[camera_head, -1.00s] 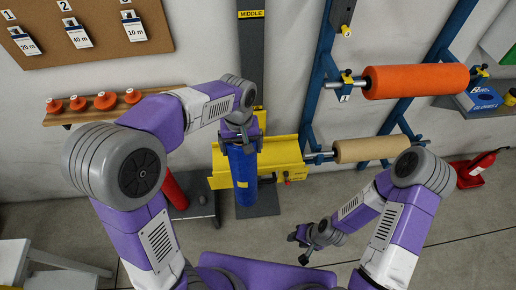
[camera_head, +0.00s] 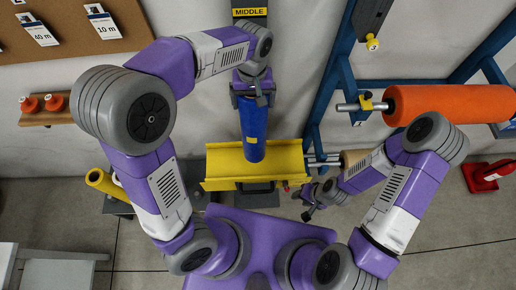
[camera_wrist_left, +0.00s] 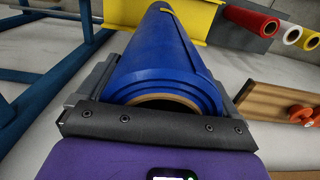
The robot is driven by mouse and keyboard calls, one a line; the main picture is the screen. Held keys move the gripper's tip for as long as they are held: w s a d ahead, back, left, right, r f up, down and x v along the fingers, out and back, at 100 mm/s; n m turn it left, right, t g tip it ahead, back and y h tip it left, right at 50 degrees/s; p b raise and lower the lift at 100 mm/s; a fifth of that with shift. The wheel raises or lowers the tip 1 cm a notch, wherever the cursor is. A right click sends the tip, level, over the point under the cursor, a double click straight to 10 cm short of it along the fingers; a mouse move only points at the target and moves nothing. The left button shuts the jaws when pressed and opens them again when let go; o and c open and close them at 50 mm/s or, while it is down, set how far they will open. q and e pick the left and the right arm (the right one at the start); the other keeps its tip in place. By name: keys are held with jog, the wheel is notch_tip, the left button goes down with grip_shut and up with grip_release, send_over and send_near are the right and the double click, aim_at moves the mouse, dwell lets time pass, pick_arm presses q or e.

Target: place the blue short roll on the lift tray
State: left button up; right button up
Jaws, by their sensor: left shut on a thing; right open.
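The blue short roll (camera_head: 252,128) is held in my left gripper (camera_head: 252,88), which is shut on its upper end. The roll hangs roughly upright in the head view, its lower end in front of the yellow lift tray (camera_head: 222,168). I cannot tell whether roll and tray touch. In the left wrist view the blue roll (camera_wrist_left: 160,60) runs away from the jaws, and part of the yellow tray (camera_wrist_left: 196,18) shows beyond its far end. My right gripper (camera_head: 308,202) is open and empty, low to the right of the tray.
An orange roll (camera_head: 450,103) sits on a blue rack (camera_head: 345,75) at the right. A tan roll (camera_head: 355,157) below is partly hidden by my right arm. A yellow roll end (camera_head: 96,177) stands left. Open floor lies in front.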

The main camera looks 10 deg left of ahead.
pick_arm(q)
notch_tip(320, 180, down, 10)
jog(key=shift+w+r+b, duration=0.15)
jog(key=shift+w+b, duration=0.15)
dwell(0.4)
jog(key=o, duration=1.7)
jog(key=shift+s+f, duration=0.15)
jog(key=shift+f, duration=0.05)
jog(key=shift+r, duration=0.15)
notch_tip(320, 180, up, 12)
jog(key=shift+p, duration=0.45)
